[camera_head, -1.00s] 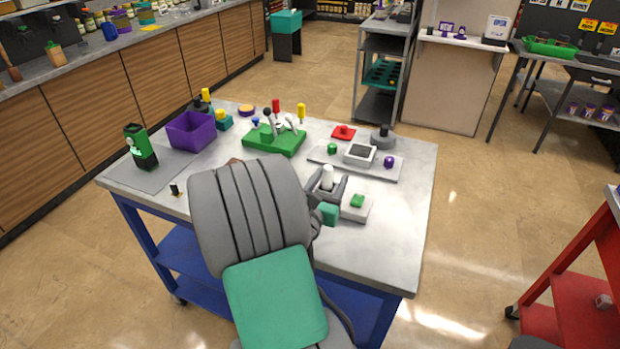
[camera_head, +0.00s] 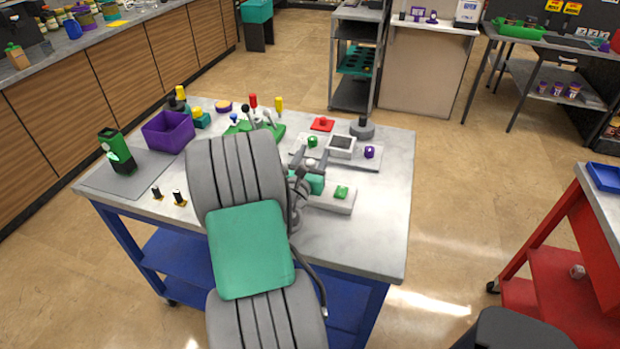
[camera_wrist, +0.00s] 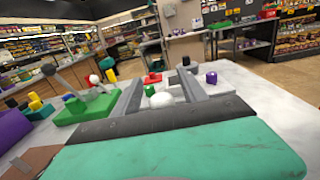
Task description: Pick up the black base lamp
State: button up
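Two small black pieces with yellowish bases (camera_head: 157,192) (camera_head: 179,198) stand at the table's front left.
The front right is clear.

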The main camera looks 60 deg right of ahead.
grip_shut()
dwell(0.3)
dwell(0.9)
